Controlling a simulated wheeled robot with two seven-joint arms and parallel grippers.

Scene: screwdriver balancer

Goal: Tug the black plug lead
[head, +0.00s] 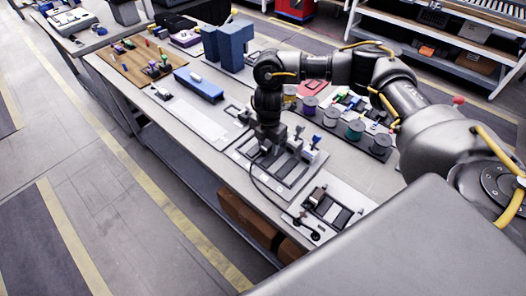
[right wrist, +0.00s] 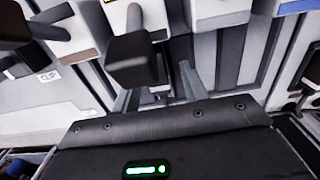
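The black lead (head: 262,193) curves over the workbench from the grey fixture board below my right gripper to a small black part near the bench's front edge. My right gripper (head: 267,143) points down over that board. In the right wrist view my gripper (right wrist: 158,88) has its two grey fingers apart. A black block (right wrist: 135,60) on a stem shows near the left finger. I cannot tell whether it is the plug or whether the finger touches it. Nothing is clearly clamped. My left gripper is in neither view.
White units with blue tops (head: 312,150) stand right beside my right gripper. A row of spools (head: 355,130) lies behind them. A dark slotted holder (head: 328,208) sits near the front. A blue case (head: 198,84) and blue bins (head: 230,45) stand farther left. A pale panel (head: 200,118) is bare.

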